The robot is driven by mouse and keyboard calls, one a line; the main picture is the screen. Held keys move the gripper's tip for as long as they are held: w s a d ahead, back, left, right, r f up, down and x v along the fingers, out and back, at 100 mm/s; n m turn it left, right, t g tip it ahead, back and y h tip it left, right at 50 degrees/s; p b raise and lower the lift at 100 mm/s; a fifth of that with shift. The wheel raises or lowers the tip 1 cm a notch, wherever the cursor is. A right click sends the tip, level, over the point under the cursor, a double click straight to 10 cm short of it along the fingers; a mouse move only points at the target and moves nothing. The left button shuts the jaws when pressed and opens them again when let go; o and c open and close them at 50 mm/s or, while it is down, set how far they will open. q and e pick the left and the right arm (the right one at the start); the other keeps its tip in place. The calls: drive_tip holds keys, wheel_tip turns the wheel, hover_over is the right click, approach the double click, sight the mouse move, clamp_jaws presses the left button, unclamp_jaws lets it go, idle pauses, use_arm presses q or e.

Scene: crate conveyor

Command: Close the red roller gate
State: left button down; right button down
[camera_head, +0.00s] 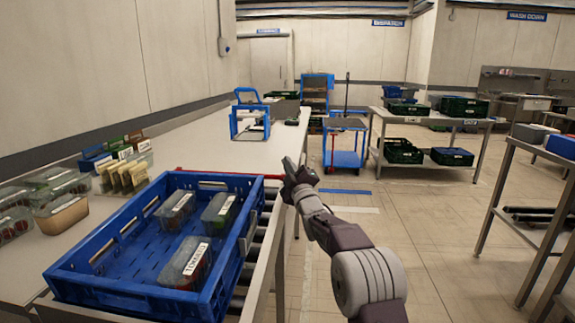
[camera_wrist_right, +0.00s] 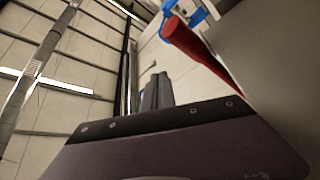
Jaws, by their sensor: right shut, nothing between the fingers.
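The red roller gate (camera_head: 225,174) shows in the head view as a thin red bar just beyond the far edge of the blue crate (camera_head: 80,265). It runs across the roller line towards my right gripper. My right gripper (camera_head: 289,165) is shut and empty at the bar's right end. I cannot tell whether they touch. In the right wrist view the red bar (camera_wrist_right: 190,42) is thick and close, to the right of the shut fingers (camera_wrist_right: 156,92), with a gap between them in the picture. My left gripper is not in view.
The blue crate holds several clear lidded tubs (camera_head: 188,262) on the rollers (camera_head: 262,238). More tubs and upright cards (camera_head: 125,172) stand on the left bench. A blue frame (camera_head: 250,121) stands farther along the bench. Floor to the right of the line is open.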

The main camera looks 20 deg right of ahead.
idle(0.4)
drive_tip(key=s+a+f, duration=0.1)
drive_tip(key=s+a, duration=0.2)
drive_tip(key=s, duration=0.5)
drive_tip(key=shift+s+a+f, duration=0.2)
drive_tip(key=shift+s+a, duration=0.1)
